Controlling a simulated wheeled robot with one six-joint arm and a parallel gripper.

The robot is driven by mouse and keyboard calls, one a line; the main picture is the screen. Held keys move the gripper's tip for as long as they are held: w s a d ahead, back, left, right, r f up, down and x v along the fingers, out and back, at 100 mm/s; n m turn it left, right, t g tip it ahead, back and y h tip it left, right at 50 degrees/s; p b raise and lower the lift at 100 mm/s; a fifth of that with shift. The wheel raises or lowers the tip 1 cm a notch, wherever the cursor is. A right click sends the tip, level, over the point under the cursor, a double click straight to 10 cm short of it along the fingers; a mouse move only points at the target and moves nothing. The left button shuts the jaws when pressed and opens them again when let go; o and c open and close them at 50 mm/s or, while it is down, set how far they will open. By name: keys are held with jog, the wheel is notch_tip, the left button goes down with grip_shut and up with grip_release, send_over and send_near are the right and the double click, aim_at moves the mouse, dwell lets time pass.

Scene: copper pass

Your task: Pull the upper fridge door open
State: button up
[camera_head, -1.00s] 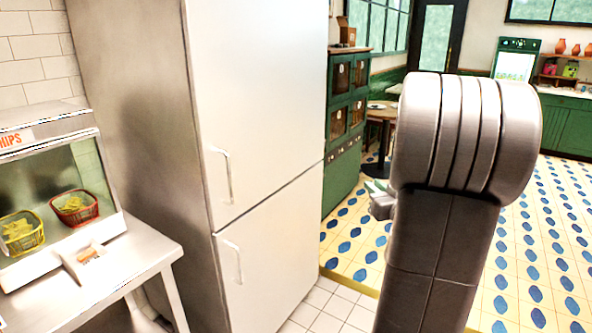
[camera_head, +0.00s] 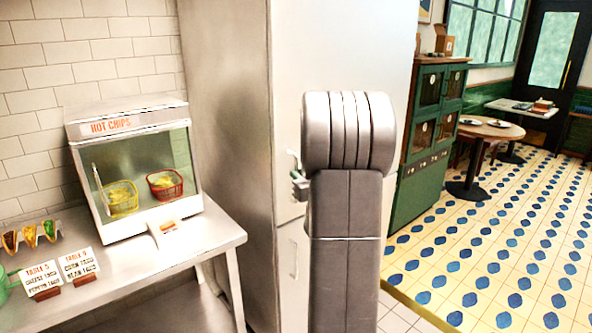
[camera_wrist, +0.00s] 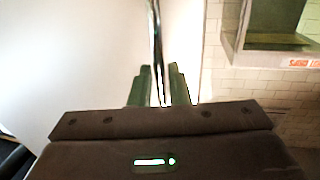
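The tall fridge has a pale upper door (camera_head: 340,50), which looks closed in the head view. Its upper handle (camera_head: 292,160) is a thin vertical bar near the door's left edge, partly hidden by my gripper. My gripper (camera_head: 298,184) is at the lower part of this handle, mostly hidden behind my arm. In the wrist view the two fingers of my gripper (camera_wrist: 159,68) stand apart on either side of a thin vertical metal bar, which looks like the handle (camera_wrist: 155,30). A narrow gap shows beside the bar, and a firm grip is not visible. The door face (camera_wrist: 70,60) fills the left.
The lower fridge door (camera_head: 291,300) is below, partly behind my arm. A counter (camera_head: 215,240) with a hot chips warmer (camera_head: 135,165) stands to the left. A green cabinet (camera_head: 430,140) stands to the right. Tiled floor (camera_head: 500,250) is open at right.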

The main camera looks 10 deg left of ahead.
jog(key=shift+x, duration=1.35)
grip_shut()
jog(key=shift+d, duration=0.1)
